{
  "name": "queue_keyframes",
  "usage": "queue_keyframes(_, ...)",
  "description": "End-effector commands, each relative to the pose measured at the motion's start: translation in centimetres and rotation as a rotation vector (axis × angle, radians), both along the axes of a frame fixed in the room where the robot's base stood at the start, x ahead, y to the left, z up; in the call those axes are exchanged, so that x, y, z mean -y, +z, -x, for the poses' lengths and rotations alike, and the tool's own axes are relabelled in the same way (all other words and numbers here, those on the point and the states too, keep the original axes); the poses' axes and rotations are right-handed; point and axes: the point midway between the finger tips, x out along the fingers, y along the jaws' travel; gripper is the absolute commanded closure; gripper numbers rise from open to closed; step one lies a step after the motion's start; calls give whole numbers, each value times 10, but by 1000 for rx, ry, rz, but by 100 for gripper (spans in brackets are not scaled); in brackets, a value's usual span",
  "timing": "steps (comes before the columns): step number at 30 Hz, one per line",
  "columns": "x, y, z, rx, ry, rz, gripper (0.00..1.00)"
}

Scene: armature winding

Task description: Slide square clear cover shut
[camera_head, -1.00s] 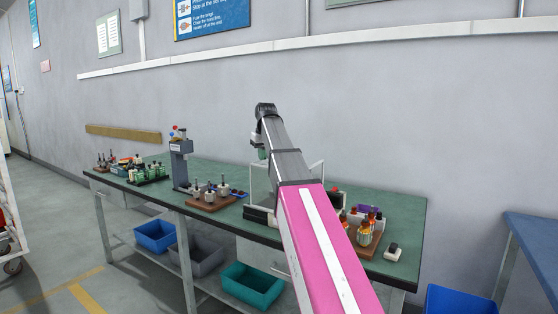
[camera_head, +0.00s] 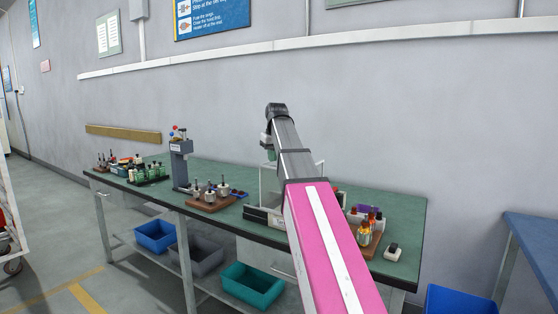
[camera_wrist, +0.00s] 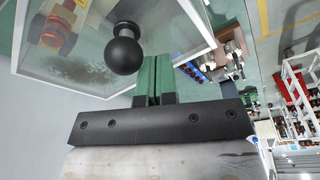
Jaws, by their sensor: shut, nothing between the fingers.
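The square clear cover (camera_wrist: 60,79) has a thin white frame and fills the upper left of the wrist view; its frame also shows on the bench in the head view (camera_head: 263,184), partly hidden by my arm. A round black knob (camera_wrist: 125,50) stands out from the cover. My gripper (camera_wrist: 155,62) is shut and empty, its green fingers close beside the knob on its right in the wrist view. I cannot tell whether they touch. In the head view my gripper (camera_head: 268,145) is above the cover.
The green bench (camera_head: 235,228) carries a wooden tray of metal parts (camera_head: 210,201) and a grey post device (camera_head: 181,165) left of the cover. A wooden tray with orange bottles (camera_head: 368,240) and a small switch box (camera_head: 392,251) stand to its right. Bins sit below.

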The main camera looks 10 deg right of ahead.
Motion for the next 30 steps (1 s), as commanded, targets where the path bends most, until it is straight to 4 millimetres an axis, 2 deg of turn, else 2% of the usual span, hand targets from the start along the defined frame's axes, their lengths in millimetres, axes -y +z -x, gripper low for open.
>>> queue_keyframes(17, 29, 0, 29, 1, -2, -1, 100)
queue_keyframes(23, 27, 4, 26, 1, 0, 0, 100)
queue_keyframes(30, 26, 19, 25, 1, 0, 0, 100)
